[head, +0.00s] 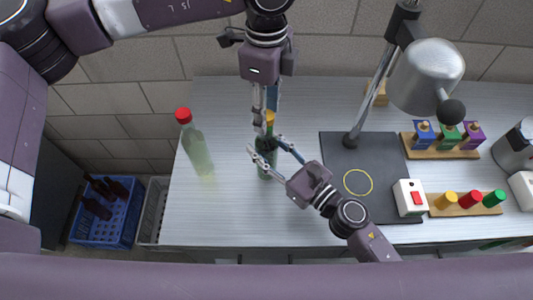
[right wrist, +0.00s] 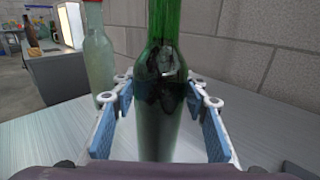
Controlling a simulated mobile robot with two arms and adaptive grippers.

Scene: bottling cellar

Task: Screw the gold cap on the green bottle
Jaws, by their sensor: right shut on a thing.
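The green bottle (head: 266,168) stands upright on the table, and its dark green body fills the middle of the right wrist view (right wrist: 165,95). My right gripper (head: 268,152) is shut on it, one finger on each side of the body. The gold cap (head: 270,117) is at the top of the bottle's neck; whether it is seated on the mouth or just above it cannot be told. My left gripper (head: 265,112) points straight down from above, its fingertips at the cap. Whether its fingers touch the cap is not clear.
A pale bottle with a red cap (head: 195,145) stands to the left. On the right are a dark mat (head: 340,150) with a yellow ring, a lamp (head: 425,78), a white box with a red switch (head: 409,197), and boards with coloured pieces. A blue crate (head: 105,232) is at lower left.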

